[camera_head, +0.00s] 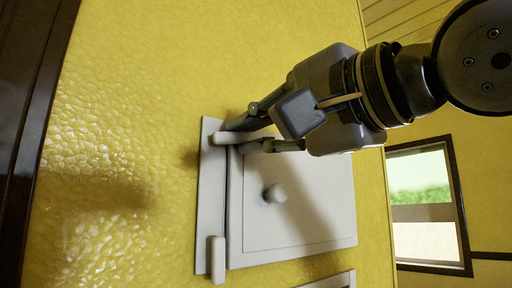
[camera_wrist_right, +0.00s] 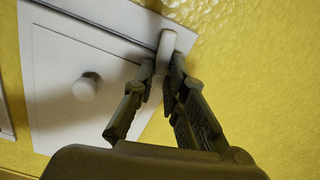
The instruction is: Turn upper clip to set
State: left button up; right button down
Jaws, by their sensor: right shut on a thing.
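A white panel door (camera_head: 300,215) with a round knob (camera_head: 275,193) is set in a white frame (camera_head: 209,190) on a yellow wall. The upper clip (camera_head: 222,138) is a small white bar at the frame's upper left, lying crosswise toward the door's edge. My right gripper (camera_head: 248,136) is shut on this clip, with one finger on each side. In the right wrist view, the clip (camera_wrist_right: 166,47) stands between the two fingertips (camera_wrist_right: 162,85), its inner end partly hidden. The lower clip (camera_head: 218,260) lies lengthwise along the frame strip. My left gripper is out of view.
Another white panel edge (camera_head: 330,281) shows at the bottom. A dark-framed window (camera_head: 425,205) is at the right. The yellow wall (camera_head: 120,130) left of the frame is bare. The knob (camera_wrist_right: 86,88) sticks out beside my fingers in the wrist view.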

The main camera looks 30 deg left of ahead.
jog(key=shift+f+m+b, duration=0.35)
jog(key=shift+m+b, duration=0.35)
jog(key=shift+m, duration=0.4)
jog(key=c, duration=1.6)
grip_release()
jog(key=shift+d, duration=0.1)
jog(key=v, duration=1.2)
